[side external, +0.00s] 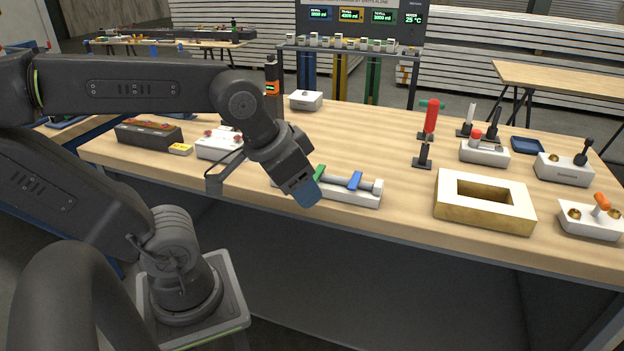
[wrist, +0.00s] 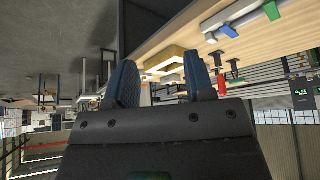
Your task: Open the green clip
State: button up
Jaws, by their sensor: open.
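The green clip (side external: 320,173) is a small lever on a white clip base (side external: 345,193) near the table's front edge. It slants upward, and its lower part is hidden behind my gripper in the side view. The green clip also shows at the top right of the wrist view (wrist: 271,10). A blue clip (side external: 355,180) sits to its right on the same base; it also shows in the wrist view (wrist: 228,31). My gripper (side external: 307,194) is in front of the base's left part, apart from the clips. Its blue fingers (wrist: 161,84) are open and empty.
A cream-and-gold rectangular frame (side external: 485,217) stands to the right of the clip base. A red-handled tool (side external: 431,120) stands upright farther back. A white box with red knobs (side external: 220,145) is left of my gripper. The tabletop's middle is clear.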

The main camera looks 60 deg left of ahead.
jog(key=w+a+n+g+y, duration=0.1)
jog(key=w+a+n+y, duration=0.1)
jog(key=w+a+n, duration=0.45)
jog(key=n+g+y, duration=0.1)
jog(key=n, duration=0.1)
send_near(315, 176)
jog(key=x, duration=0.8)
grip_shut()
